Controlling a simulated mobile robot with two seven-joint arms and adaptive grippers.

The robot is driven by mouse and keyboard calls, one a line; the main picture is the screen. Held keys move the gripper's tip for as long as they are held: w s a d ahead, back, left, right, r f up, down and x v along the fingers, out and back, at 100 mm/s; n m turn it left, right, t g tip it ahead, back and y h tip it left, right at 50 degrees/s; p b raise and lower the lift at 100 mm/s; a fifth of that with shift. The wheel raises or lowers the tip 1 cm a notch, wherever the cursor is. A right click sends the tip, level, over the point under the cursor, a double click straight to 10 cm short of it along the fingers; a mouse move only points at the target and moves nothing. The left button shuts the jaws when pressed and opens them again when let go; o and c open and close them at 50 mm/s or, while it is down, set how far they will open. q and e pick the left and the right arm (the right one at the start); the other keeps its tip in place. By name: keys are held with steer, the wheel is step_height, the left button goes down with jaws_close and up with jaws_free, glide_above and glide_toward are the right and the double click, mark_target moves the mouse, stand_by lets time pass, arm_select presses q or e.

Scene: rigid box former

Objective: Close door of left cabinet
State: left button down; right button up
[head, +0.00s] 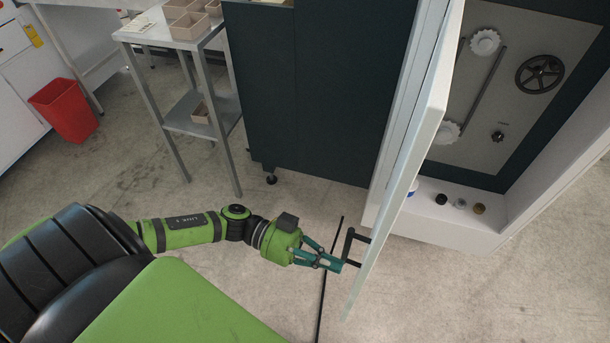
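The white cabinet door (408,160) stands wide open, its free edge toward me. A black bar handle (349,245) sits on its left-hand face, low in the head view. My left gripper (338,265), with teal fingers, reaches in from the left, its fingertips at the lower end of the handle. The fingers lie close together; I cannot tell whether they grip the bar or only touch it. The open cabinet (540,180) shows a grey panel with wheels and a handwheel (540,74) inside. My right gripper is not in view.
Small round knobs (460,203) lie on the cabinet's bottom shelf. A dark cabinet body (310,90) stands left of the door. A metal side table (215,113) with boxes and a red bin (65,108) are further left. The floor around my arm is mostly clear.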

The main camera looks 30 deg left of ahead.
arm_select(q)
steer(key=shift+w+d, duration=0.15)
steer(key=shift+d, duration=0.6)
steer(key=shift+w+d, duration=0.1)
steer(key=shift+d, duration=0.65)
